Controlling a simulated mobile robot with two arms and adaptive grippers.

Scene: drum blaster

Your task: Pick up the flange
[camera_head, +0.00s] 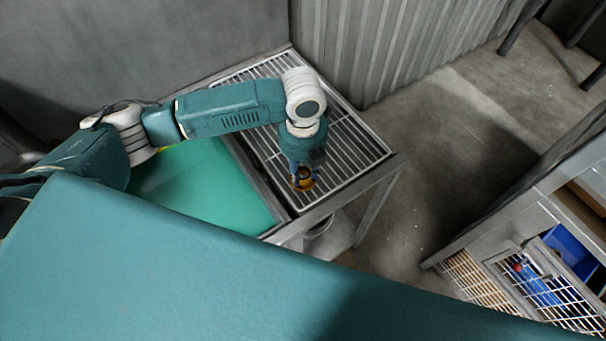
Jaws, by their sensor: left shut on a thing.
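My left arm comes in from the left and reaches over a metal table with a white wire rack (345,165). My left gripper (303,184) points down at the near part of the rack. It is shut on a small orange-yellow ring-shaped piece with a dark centre, which looks like the flange (303,180). I cannot tell whether the piece touches the rack or is held above it. My right gripper is not in view.
A green surface (205,185) lies left of the rack. A bucket-like container (318,228) stands below the table. At the right is a metal frame with wire baskets (550,300) and blue bins (570,250). A corrugated wall (400,40) stands behind. Bare floor lies between.

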